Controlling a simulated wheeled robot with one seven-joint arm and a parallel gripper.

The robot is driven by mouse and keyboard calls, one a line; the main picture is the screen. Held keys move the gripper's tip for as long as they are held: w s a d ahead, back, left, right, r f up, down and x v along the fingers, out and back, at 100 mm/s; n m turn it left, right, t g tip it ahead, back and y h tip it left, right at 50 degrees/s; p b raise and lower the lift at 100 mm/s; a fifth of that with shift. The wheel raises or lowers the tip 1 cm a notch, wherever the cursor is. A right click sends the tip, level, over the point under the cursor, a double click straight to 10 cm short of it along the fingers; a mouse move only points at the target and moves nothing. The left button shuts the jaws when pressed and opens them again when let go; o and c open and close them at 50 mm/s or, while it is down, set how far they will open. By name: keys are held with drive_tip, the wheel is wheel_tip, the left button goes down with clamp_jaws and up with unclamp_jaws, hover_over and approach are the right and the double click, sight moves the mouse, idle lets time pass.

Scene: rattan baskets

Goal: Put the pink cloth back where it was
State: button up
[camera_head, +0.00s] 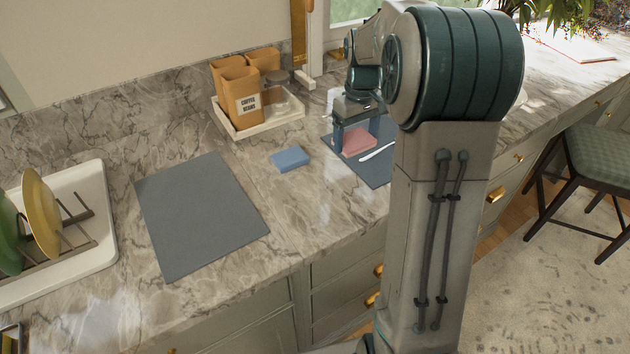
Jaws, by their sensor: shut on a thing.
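The pink cloth (358,141) is a small folded block between the fingers of my gripper (354,141), over the dark mat (374,173) on the right part of the counter. My gripper points down and is shut on the cloth. I cannot tell whether the cloth touches the mat or is held just above it. A blue folded cloth (291,159) lies on the bare marble to the left of that mat. A larger grey mat (200,215) lies empty further left. My arm hides part of the right mat.
A white tray (262,127) with orange canisters (240,96) and a glass jar stands at the back. A dish rack (68,250) with plates is at the far left. A white utensil (377,151) lies on the right mat. A chair (590,165) stands at the right.

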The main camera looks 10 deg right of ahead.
drive_tip(key=p, duration=0.1)
hover_over(319, 196)
wheel_tip(319, 196, down, 6)
drive_tip(key=shift+f, duration=0.1)
drive_tip(key=shift+s+f+p, duration=0.1)
drive_tip(key=shift+f+p, duration=0.35)
drive_tip(key=shift+f, duration=1.6)
drive_tip(key=shift+f, duration=0.1)
drive_tip(key=o, duration=0.5)
drive_tip(key=shift+f, duration=0.1)
drive_tip(key=o, duration=0.4)
drive_tip(key=shift+r, duration=0.2)
